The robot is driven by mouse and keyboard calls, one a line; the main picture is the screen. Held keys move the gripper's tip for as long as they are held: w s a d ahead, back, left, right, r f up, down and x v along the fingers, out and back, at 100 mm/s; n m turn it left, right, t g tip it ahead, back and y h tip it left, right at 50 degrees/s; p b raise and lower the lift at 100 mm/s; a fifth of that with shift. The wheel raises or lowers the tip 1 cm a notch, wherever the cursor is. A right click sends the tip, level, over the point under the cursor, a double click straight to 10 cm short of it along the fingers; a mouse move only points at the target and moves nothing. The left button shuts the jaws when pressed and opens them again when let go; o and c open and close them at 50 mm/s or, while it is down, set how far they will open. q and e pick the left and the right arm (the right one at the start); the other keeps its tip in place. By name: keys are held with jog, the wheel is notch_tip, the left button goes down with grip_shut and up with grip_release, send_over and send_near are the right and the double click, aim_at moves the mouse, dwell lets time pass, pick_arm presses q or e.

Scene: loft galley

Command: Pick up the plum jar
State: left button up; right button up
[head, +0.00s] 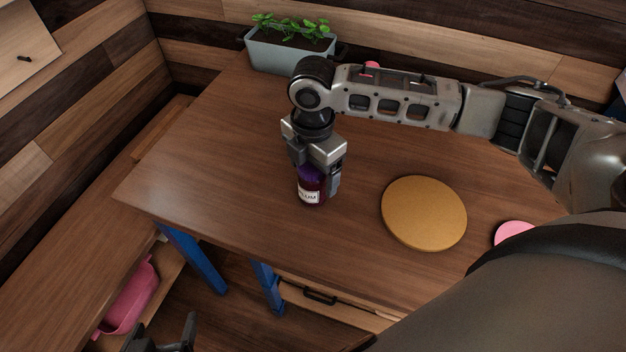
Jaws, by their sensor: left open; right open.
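The plum jar (311,195) is dark purple-red with a purple lid and a white label, partly readable. It stands upright on the wooden table, left of centre in the head view. My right gripper (320,174) points down over the jar, open. One finger shows along the jar's right side; the other is largely hidden, and whether either touches the jar I cannot tell. The gripper covers part of the lid. My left gripper (161,337) is open and empty at the bottom edge, below the table's front left, partly cut off.
A round tan board (424,212) lies right of the jar. A pink round thing (513,232) is near my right arm. A grey planter (290,52) stands at the back. A pink bin (130,303) sits low at left. The table's left part is clear.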

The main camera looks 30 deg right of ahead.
jog(key=shift+f, duration=0.6)
jog(key=shift+r, duration=0.1)
jog(key=c, duration=1.3)
